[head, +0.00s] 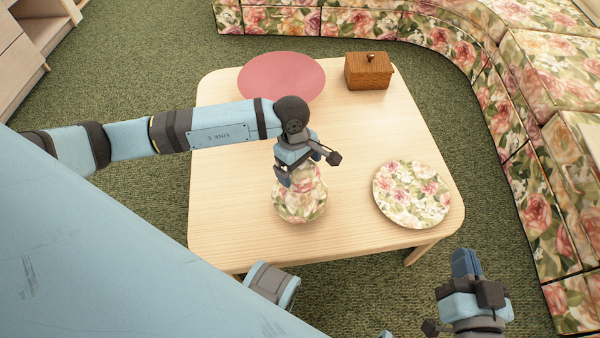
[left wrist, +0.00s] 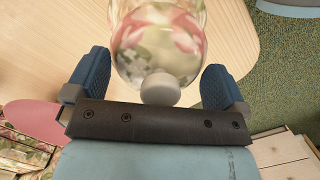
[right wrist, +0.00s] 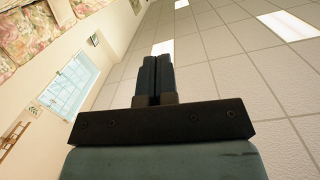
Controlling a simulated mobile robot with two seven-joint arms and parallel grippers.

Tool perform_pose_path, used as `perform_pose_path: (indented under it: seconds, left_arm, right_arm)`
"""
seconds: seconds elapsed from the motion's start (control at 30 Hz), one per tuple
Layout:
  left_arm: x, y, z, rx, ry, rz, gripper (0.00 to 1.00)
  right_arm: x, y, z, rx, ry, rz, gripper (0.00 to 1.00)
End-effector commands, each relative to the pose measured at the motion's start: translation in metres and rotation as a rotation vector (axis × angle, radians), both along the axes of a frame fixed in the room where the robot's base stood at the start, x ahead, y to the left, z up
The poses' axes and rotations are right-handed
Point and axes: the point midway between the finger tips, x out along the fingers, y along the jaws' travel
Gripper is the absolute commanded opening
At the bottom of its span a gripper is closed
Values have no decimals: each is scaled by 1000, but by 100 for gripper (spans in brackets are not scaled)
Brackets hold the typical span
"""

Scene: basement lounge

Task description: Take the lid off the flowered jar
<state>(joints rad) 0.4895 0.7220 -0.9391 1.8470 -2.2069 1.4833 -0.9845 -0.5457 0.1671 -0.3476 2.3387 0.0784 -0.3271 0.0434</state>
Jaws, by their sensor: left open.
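The flowered jar (head: 300,205) stands upright on the light wooden table, left of the flowered plate. My left gripper (head: 302,168) is over its top and hides part of the lid in the head view. In the left wrist view the flowered jar (left wrist: 160,40) shows with a pale round knob (left wrist: 160,88) on its lid. My left gripper (left wrist: 155,82) is open there, one blue finger on each side of the knob, with gaps to both. My right gripper (head: 466,262) is away from the table at the lower right. Its fingers (right wrist: 155,76) are together and empty in the right wrist view.
The wooden table (head: 225,215) also bears a pink round mat (head: 280,75), a brown wooden box (head: 368,72) with a dark knob, and a flowered plate (head: 412,194). A flowered sofa (head: 520,190) runs along the right and back. The table's middle right is clear.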

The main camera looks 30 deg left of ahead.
Motion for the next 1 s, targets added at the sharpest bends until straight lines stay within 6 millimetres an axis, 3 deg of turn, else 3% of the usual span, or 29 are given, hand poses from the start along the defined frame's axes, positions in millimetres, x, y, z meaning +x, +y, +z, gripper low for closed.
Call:
perform_pose_path:
  seconds: [0.13,0.27,0.43,0.77,1.0]
  left_arm:
    - [0,-2,-9,0,-2,1,100]
    - [0,-1,-8,-1,-2,0,100]
    - [0,-1,-8,-1,-2,0,64]
    - [0,-1,-4,-1,-2,0,64]
    - [1,-1,25,0,-5,1,64]
  right_arm:
    - [3,2,18,21,-54,6,0]
    - [5,3,21,21,-63,8,0]
    - [4,2,16,14,-50,10,0]
    - [3,1,13,8,-39,8,0]
    - [2,-3,9,-18,-2,1,0]
